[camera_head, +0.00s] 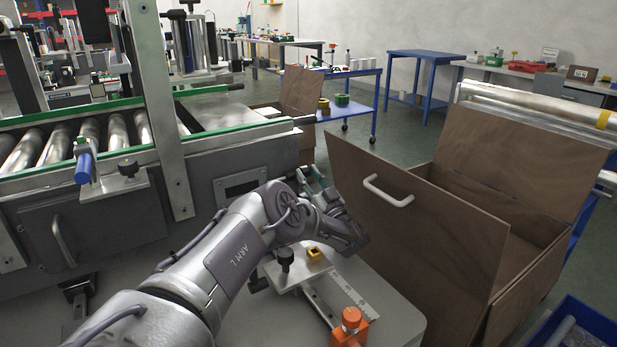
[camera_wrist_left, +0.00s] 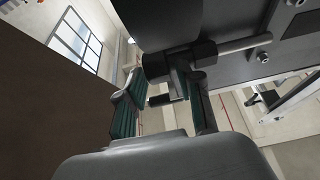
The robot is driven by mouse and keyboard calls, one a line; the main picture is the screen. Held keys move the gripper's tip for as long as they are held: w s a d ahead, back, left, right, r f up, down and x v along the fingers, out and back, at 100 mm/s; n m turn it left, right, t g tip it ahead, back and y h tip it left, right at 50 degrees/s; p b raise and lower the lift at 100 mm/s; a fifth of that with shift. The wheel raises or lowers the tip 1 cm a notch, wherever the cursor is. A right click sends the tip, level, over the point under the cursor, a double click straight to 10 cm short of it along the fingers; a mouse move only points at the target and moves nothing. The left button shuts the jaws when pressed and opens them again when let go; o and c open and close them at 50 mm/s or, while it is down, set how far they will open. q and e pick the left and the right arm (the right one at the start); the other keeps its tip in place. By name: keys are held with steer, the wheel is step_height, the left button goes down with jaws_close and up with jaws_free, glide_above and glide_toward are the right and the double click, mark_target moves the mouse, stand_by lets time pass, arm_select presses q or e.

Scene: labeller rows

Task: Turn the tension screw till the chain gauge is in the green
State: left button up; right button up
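My left gripper (camera_head: 318,183) is at the right end of the conveyor frame (camera_head: 230,150), beside its dark side panel. In the left wrist view the two teal-padded fingers (camera_wrist_left: 165,95) stand on either side of a dark round piece with a grey rod (camera_wrist_left: 235,47), under a dark housing (camera_wrist_left: 215,20). This may be the tension screw, but I cannot tell for sure. Whether the fingers press on it is unclear. A framed rectangular window (camera_head: 241,187) on the side panel may be the chain gauge; no green reading can be made out. My right gripper is out of view.
A brown wooden box (camera_head: 400,215) with a white handle stands close to the right of my left gripper. Below my arm is a grey table (camera_head: 395,320) with a black knob (camera_head: 285,258), a yellow block (camera_head: 314,254) and an orange clamp (camera_head: 351,322). Green-railed rollers (camera_head: 55,145) run left.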

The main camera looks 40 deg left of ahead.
arm_select(q)
steer(key=v, duration=0.7)
steer(key=shift+d+f, duration=0.15)
steer(key=shift+d, duration=0.1)
steer(key=shift+s, duration=0.1)
